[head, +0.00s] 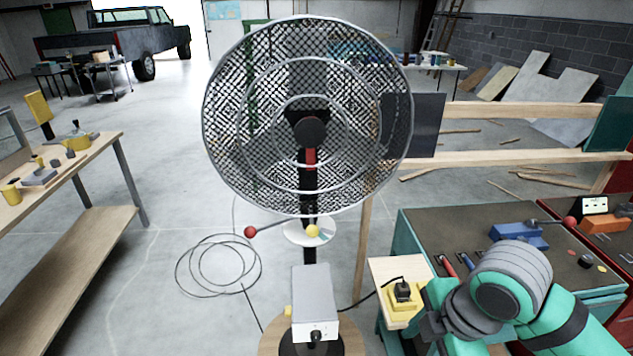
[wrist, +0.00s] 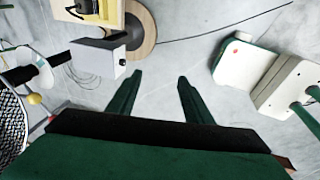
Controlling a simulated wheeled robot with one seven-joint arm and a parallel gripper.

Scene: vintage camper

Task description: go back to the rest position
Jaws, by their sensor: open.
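My gripper (wrist: 160,77) shows in the wrist view with its two dark green fingers apart and nothing between them. Below the fingers in that view is bare grey floor. In the head view my teal and grey arm is folded at the lower right, in front of the workbench (head: 440,228); the fingers cannot be made out there. A large wire-caged fan (head: 308,115) stands in the middle of the head view. Its grey control box (head: 314,295) is at the foot of its post, and the box also shows in the wrist view (wrist: 98,58).
A small wooden stand (head: 385,268) with a yellow socket and black plug is left of my arm. The workbench holds a blue vise (head: 515,236) and tools. A wooden table (head: 75,165) stands at left. A cable coil (head: 218,265) lies on open floor.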

